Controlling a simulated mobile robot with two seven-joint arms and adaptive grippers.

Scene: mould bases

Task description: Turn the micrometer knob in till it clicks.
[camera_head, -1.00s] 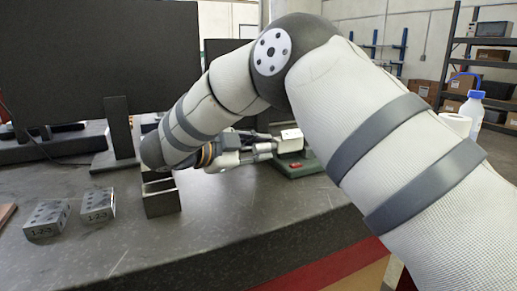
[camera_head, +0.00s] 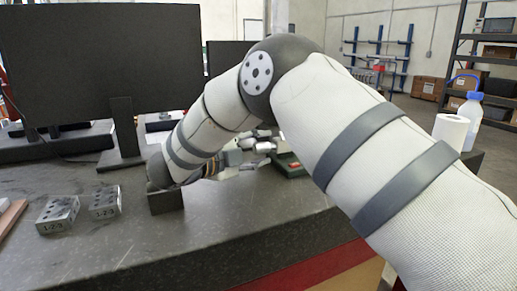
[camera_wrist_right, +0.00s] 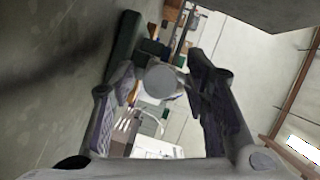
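A dark green base with a red part (camera_head: 290,164) stands on the bench, partly hidden behind my right arm. I cannot make out the micrometer's shape in the head view. My right gripper (camera_head: 258,146) is just left of the base, small and partly covered by the arm. In the right wrist view, a round grey disc (camera_wrist_right: 160,82), apparently the end of the micrometer knob, sits between the two fingers of my right gripper (camera_wrist_right: 165,98). The fingers are spread, with a gap seen on each side of the disc. My left gripper is not in view.
Two 1-2-3 blocks (camera_head: 58,214) (camera_head: 105,202) lie on the dark bench (camera_head: 115,245) at left. A dark metal block (camera_head: 166,200) stands beneath my arm. A monitor (camera_head: 95,65) stands behind. A paper roll (camera_head: 450,131) and a bottle (camera_head: 470,115) are at right.

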